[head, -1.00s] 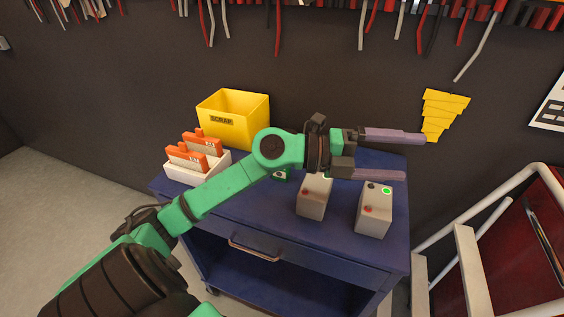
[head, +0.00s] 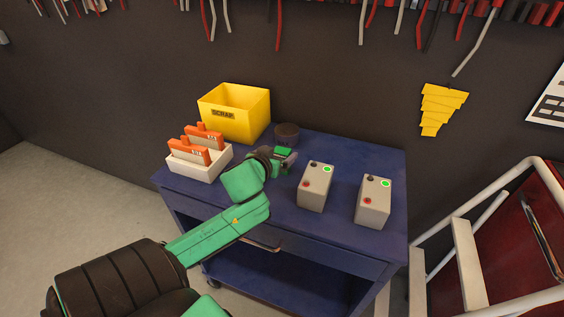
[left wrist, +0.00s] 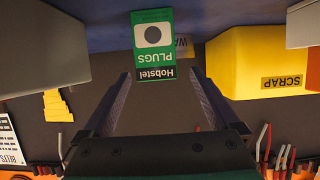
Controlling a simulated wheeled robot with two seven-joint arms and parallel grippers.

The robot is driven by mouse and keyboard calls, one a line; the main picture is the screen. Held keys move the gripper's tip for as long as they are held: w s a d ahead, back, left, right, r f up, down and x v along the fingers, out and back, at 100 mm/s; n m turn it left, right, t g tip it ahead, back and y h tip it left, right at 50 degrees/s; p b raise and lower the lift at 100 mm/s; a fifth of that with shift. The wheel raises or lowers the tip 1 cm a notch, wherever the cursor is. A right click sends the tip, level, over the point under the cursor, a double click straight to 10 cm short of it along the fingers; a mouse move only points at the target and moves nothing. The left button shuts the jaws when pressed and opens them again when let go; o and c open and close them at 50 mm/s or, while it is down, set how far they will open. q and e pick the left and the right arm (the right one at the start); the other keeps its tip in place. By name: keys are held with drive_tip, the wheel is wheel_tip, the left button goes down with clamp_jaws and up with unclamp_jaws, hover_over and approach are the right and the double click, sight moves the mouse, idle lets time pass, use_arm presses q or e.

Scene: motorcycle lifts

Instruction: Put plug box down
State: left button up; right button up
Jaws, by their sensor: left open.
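The plug box (left wrist: 153,50), green and white and lettered "Hobstel PLUGS", is upright on the blue cart top, upside down in the left wrist view. In the head view only a small green part of it (head: 285,153) shows beside my gripper. My left gripper (left wrist: 158,74) is open. Its two fingers reach to either side of the box's near end in the left wrist view, with a gap visible on each side. In the head view the gripper (head: 284,158) is low over the cart's middle, partly hidden by its own arm. My right gripper is out of view.
The blue cart (head: 355,151) also carries a yellow SCRAP bin (head: 233,116), a dark round container (head: 287,133), a white tray (head: 198,167) with orange-topped items, and two grey boxes (head: 314,190) (head: 373,205) with green lights. The back right of the cart top is clear.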

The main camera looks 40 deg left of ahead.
sight(286, 149)
use_arm(q)
drive_tip(key=p+x, duration=0.1)
drive_tip(key=x, duration=0.4)
drive_tip(key=shift+w+d+r, duration=0.1)
drive_tip(key=shift+w+r, duration=0.05)
drive_tip(key=shift+w+f, duration=0.25)
drive_tip(key=shift+w, duration=0.05)
drive_tip(key=shift+s, duration=0.15)
drive_tip(key=c, duration=0.5)
drive_tip(key=shift+r, duration=0.1)
clamp_jaws()
